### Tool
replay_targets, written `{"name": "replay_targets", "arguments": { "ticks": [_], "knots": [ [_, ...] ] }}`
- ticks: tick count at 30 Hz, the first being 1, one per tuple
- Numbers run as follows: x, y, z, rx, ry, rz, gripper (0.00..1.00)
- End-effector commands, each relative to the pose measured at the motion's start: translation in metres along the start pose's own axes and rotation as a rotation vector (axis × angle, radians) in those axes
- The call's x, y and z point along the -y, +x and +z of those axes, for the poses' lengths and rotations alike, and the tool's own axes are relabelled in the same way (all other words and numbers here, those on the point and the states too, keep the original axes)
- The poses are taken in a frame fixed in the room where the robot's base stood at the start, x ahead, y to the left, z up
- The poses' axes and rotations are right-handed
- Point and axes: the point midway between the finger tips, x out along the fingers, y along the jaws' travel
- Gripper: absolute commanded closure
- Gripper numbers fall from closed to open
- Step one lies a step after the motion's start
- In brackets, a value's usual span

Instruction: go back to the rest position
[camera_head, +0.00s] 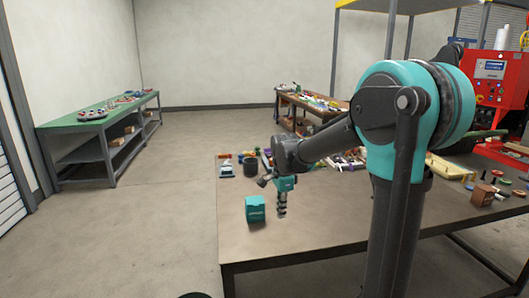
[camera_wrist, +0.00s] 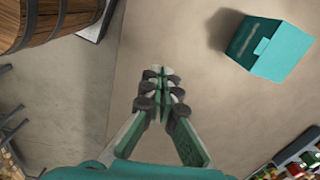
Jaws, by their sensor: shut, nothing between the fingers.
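My gripper (camera_head: 282,213) hangs pointing down over the near table (camera_head: 310,225), just right of a teal box, in the head view. In the wrist view my gripper (camera_wrist: 162,73) has its green-padded fingers together with nothing between them. The teal box (camera_head: 256,209) stands on the table near its left front edge. It also shows in the wrist view (camera_wrist: 278,55), at the upper right and apart from the fingers. My arm reaches from the right of the head view out to the left, bent at a teal elbow joint.
Several small items crowd the table's back and right side. A green-topped bench (camera_head: 75,122) stands far left. A red machine (camera_head: 492,80) stands at right.

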Motion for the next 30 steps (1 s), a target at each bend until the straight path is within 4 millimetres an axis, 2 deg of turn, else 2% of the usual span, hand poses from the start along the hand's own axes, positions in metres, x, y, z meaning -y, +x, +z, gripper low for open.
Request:
{"name": "replay_targets", "arguments": {
  "ticks": [8, 14, 17, 24, 27, 30],
  "knots": [
    [-0.031, 0.011, -0.017, -0.007, -0.168, -0.047, 1.0],
    [-0.068, 0.024, -0.034, -0.03, -0.368, -0.098, 1.0],
    [-0.096, 0.036, -0.044, -0.057, -0.513, -0.133, 1.0],
    [-0.18, 0.075, -0.063, -0.179, -0.948, -0.206, 1.0],
    [-0.206, 0.089, -0.066, -0.232, -1.091, -0.217, 1.0],
    [-0.223, 0.099, -0.068, -0.272, -1.191, -0.22, 1.0]
  ]
}}
